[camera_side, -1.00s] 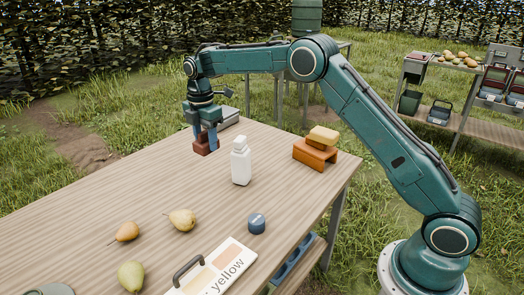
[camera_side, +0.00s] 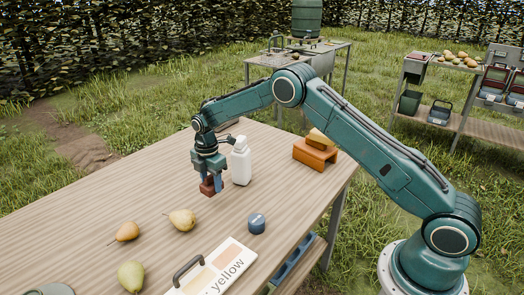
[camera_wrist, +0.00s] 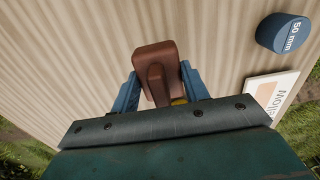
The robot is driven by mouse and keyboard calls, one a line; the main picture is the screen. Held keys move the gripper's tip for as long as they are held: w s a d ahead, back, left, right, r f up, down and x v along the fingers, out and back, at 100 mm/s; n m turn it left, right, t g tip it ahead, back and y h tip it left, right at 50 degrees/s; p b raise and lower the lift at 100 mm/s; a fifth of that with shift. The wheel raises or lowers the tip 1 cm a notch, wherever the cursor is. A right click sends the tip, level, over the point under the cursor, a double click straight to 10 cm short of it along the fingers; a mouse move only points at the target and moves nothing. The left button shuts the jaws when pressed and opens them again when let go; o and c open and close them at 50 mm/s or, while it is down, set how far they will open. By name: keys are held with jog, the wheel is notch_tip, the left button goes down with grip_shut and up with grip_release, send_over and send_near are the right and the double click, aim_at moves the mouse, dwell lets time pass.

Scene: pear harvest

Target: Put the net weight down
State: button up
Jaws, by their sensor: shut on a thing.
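The net weight is a red-brown block (camera_side: 207,188) with a raised grip on top. My gripper (camera_side: 211,181) is shut on it, with one blue finger on each side. In the wrist view the weight (camera_wrist: 152,57) sits between the fingertips (camera_wrist: 160,85). It hangs upright, low over the wooden table (camera_side: 90,215), left of a white bottle. I cannot tell whether its underside touches the wood.
The white bottle (camera_side: 241,161) stands close to the right of my gripper. A blue 50 mm cylinder (camera_side: 256,223), pears (camera_side: 182,219) and a "yellow" board (camera_side: 225,262) lie nearer the camera. Orange blocks (camera_side: 315,153) sit at the right edge. The table's left part is bare.

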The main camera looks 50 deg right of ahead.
aim_at(210, 175)
jog(key=shift+f, duration=2.35)
jog(key=shift+f, duration=0.15)
jog(key=o, duration=1.2)
notch_tip(210, 175, up, 11)
jog(key=shift+r, duration=0.65)
